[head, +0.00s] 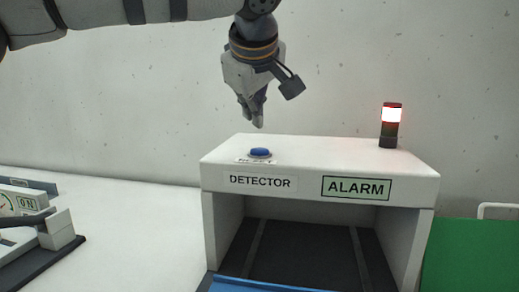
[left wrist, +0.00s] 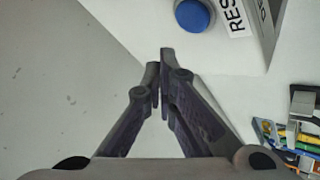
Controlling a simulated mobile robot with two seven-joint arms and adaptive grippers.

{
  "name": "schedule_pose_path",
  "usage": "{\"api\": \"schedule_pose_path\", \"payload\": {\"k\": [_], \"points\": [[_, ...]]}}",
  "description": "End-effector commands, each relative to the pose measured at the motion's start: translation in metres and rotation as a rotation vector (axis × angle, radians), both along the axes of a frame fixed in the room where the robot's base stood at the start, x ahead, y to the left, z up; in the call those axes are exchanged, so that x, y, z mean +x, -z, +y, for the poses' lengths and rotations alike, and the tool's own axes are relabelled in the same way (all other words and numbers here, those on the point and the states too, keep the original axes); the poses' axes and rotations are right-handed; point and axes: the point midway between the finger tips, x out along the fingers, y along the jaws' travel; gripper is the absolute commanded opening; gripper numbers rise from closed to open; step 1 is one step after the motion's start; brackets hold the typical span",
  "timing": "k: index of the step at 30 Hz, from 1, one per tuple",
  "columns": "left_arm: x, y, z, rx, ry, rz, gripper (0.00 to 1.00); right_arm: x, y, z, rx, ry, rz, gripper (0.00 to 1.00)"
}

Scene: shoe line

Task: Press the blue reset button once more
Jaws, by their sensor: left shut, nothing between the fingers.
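The blue reset button (head: 260,152) sits on top of the white detector box (head: 320,152), near its left front edge. It also shows at the top of the left wrist view (left wrist: 193,14), next to a label that reads "RES", cut off by the frame. My left gripper (head: 257,124) points down above the box top, a little above the button and apart from it. Its fingers are shut and empty; the tips meet in the left wrist view (left wrist: 160,58). My right gripper is in neither view.
An alarm lamp (head: 391,125) with a lit red-white band stands at the box's right rear. Below is the tunnel with a dark belt (head: 305,255). A green surface (head: 470,255) lies at right.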

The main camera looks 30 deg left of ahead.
Motion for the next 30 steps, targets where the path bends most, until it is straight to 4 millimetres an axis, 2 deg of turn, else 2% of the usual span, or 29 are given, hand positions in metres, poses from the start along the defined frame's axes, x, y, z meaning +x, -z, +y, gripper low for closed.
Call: {"api": "schedule_pose_path", "payload": {"k": [3, 9, 30], "points": [[0.0, 0.014, 0.001, 0.001, -0.002, 0.001, 0.0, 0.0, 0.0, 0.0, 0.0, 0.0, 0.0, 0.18], [0.0, 0.025, 0.0, 0.0, -0.001, -0.002, 0.0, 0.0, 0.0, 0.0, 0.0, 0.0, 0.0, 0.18], [0.0, 0.026, 0.0, 0.0, -0.001, -0.001, 0.0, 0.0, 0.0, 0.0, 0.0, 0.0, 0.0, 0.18]]}}
